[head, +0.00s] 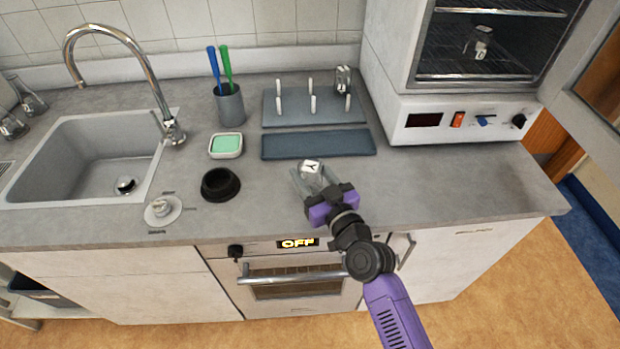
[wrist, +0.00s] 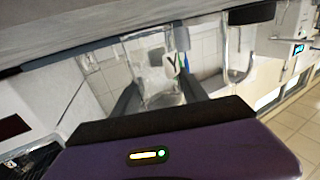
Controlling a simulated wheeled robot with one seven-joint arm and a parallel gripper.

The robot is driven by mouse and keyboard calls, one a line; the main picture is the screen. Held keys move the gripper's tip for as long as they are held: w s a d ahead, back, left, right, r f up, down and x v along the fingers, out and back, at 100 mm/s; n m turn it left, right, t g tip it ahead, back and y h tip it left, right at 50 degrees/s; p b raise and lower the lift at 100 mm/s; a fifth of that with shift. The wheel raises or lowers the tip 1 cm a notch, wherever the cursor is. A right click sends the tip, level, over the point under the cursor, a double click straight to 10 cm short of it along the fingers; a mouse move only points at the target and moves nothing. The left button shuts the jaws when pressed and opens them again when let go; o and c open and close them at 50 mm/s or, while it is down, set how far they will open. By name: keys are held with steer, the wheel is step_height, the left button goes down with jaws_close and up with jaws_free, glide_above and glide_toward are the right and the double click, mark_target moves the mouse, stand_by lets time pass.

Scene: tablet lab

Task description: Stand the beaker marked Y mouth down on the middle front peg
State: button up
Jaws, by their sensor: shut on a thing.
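The clear beaker marked Y (head: 311,168) is above the counter in front of the blue mat, its white label with a black Y facing up in the head view. My purple and black gripper (head: 322,188) is shut on it. In the wrist view the beaker (wrist: 158,68) sits between the two dark fingers (wrist: 162,95); I cannot tell which end is its mouth. The grey peg rack (head: 294,116) stands at the back with two rows of white pegs. Its middle front peg (head: 313,105) is bare. Another glass beaker (head: 343,79) is at the rack's back right peg.
A blue mat (head: 318,143) lies before the rack. A pen cup (head: 229,105), green sponge dish (head: 226,146) and black bowl (head: 220,184) stand left, near the sink (head: 90,155). The open oven (head: 455,118) at right holds another beaker (head: 479,43). The right front counter is clear.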

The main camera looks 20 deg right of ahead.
steer(key=shift+f, duration=0.15)
steer(key=shift+f, duration=0.15)
steer(key=o, duration=1.4)
steer(key=shift+r, duration=0.3)
steer(key=s+b, duration=0.1)
steer(key=s, duration=0.2)
steer(key=s+b, duration=0.1)
steer(key=s, duration=0.3)
steer(key=s+b, duration=0.2)
steer(key=s, duration=0.2)
steer(key=shift+d+f, duration=0.3)
steer(key=shift+d, duration=0.1)
steer(key=shift+s+d+r, duration=0.1)
steer(key=shift+s+r, duration=0.05)
steer(key=shift+s, duration=0.35)
